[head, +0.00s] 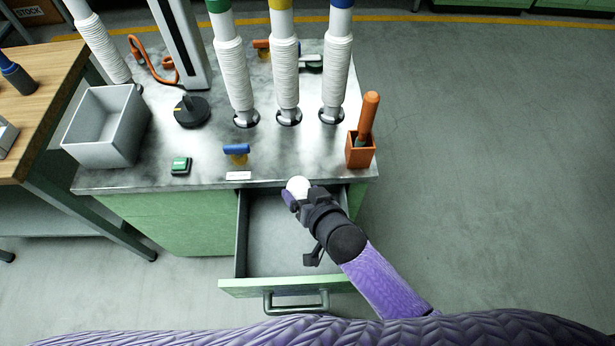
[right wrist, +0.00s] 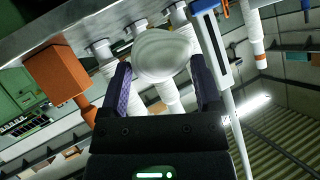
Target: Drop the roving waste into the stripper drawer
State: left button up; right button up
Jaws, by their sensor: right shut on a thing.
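The roving waste looks like a white, rounded wad (head: 298,186); it also shows in the right wrist view (right wrist: 161,55). My right gripper (head: 293,194) is shut on it, with a purple finger on each side in the right wrist view (right wrist: 160,88). The stripper drawer (head: 270,245) is pulled open at the front of the green cabinet, and its visible floor is bare. In the head view the gripper and wad appear over the drawer's back end, near the worktop's front edge. My arm hides the drawer's right part. My left gripper is not in view.
White bobbins (head: 285,75) stand on the marbled worktop (head: 210,160). An orange holder (head: 360,150) with an orange-handled tool is at its right front corner. A grey bin (head: 108,125) is at the left. A wooden table (head: 40,90) stands further left. The floor at right is clear.

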notch_tip(320, 180, down, 5)
jog(key=b, duration=0.4)
jog(key=shift+r, duration=0.1)
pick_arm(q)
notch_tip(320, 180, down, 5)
pick_arm(e)
jog(key=o, duration=1)
jog(key=shift+s+d+r, duration=0.15)
jog(key=shift+s+r, duration=0.1)
pick_arm(q)
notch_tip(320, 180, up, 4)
jog(key=p, duration=0.4)
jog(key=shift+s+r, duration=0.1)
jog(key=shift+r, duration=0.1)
pick_arm(e)
jog(key=v, duration=0.9)
